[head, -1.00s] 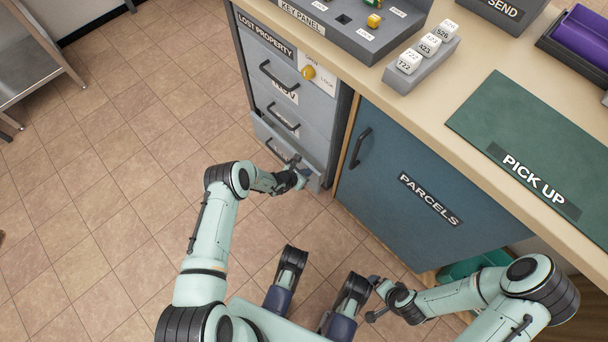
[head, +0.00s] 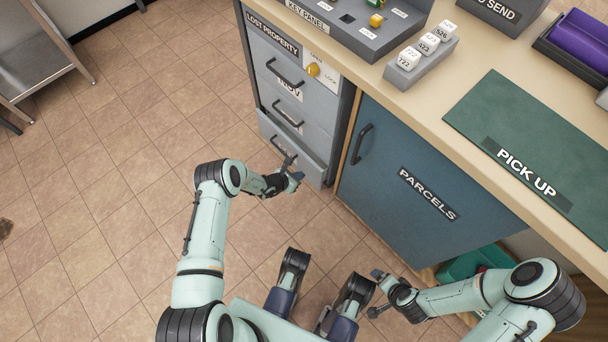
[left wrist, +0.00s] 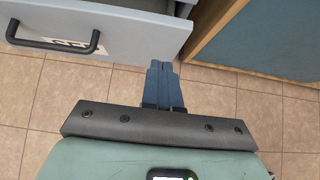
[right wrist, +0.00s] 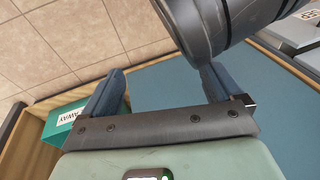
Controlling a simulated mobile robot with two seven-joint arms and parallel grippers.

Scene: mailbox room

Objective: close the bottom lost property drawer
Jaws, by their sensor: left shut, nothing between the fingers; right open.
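The lost property cabinet (head: 258,55) stands under the counter's left end, with drawers one above another. The bottom drawer (head: 292,150) sticks out a little past the drawers above it. In the left wrist view the drawer front (left wrist: 110,25) and its black handle (left wrist: 50,40) are at upper left, with a gap behind the front at its right end. My left gripper (head: 297,178) is shut and empty, in front of the drawer's right end; its fingers (left wrist: 164,75) appear apart from the front. My right gripper (right wrist: 160,85) is open, near the parcels door.
The blue parcels door (head: 420,185) is right of the cabinet. A green box (head: 475,262) sits low at the right, by my right arm. A yellow lock knob (head: 313,70) is beside the top drawer. The tiled floor at left is clear; a metal table (head: 35,50) stands beyond.

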